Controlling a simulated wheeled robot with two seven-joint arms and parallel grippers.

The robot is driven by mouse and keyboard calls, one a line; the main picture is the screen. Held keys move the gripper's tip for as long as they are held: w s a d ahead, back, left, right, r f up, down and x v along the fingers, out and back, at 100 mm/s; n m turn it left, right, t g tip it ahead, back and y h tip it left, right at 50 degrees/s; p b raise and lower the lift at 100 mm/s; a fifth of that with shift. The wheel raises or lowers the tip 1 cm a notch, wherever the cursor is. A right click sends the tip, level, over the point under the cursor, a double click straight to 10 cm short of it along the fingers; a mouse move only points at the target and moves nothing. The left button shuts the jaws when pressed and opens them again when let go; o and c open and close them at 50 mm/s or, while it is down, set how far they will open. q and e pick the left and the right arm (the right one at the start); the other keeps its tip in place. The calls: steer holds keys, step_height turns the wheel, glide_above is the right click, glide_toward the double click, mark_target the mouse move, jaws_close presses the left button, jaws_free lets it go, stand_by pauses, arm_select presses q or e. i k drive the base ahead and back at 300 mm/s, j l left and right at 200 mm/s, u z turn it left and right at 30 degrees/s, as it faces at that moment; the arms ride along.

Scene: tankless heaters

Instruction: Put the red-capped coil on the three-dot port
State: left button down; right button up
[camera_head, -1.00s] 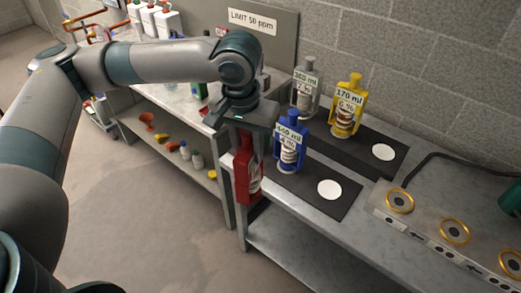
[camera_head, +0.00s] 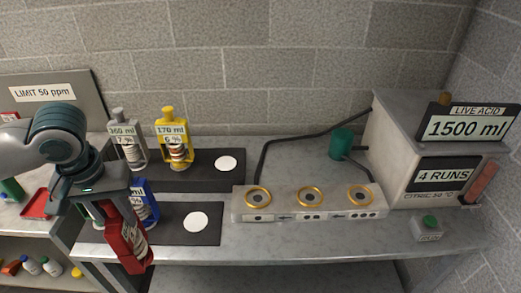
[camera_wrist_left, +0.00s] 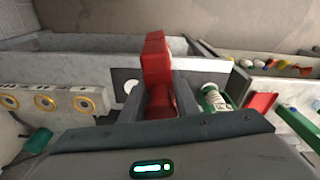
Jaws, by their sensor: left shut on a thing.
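My left gripper (camera_head: 100,197) is shut on the red-capped coil (camera_head: 128,243), which hangs tilted at the front left edge of the bench. In the left wrist view the red coil (camera_wrist_left: 157,62) stands out between the fingers. A light block with gold-ringed ports is to the right, well apart from the coil. Dot marks are under the ports; the right port (camera_head: 360,195) appears to have three, though they are small. The middle port (camera_head: 310,197) and left port (camera_head: 257,197) are also empty. My right gripper is out of view.
A blue coil (camera_head: 146,205) stands close behind the red one, partly hidden. A grey coil (camera_head: 128,145) and a yellow coil (camera_head: 174,145) stand on the rear dark mat (camera_head: 205,180). A black hose (camera_head: 310,132) and a green cylinder (camera_head: 341,143) lie behind the ports.

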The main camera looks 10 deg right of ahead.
mark_target(360, 196)
steer(key=z, duration=1.5)
steer(key=i+l, duration=0.1)
steer(key=i, duration=0.2)
steer(key=i+l, duration=0.15)
steer(key=i, duration=0.2)
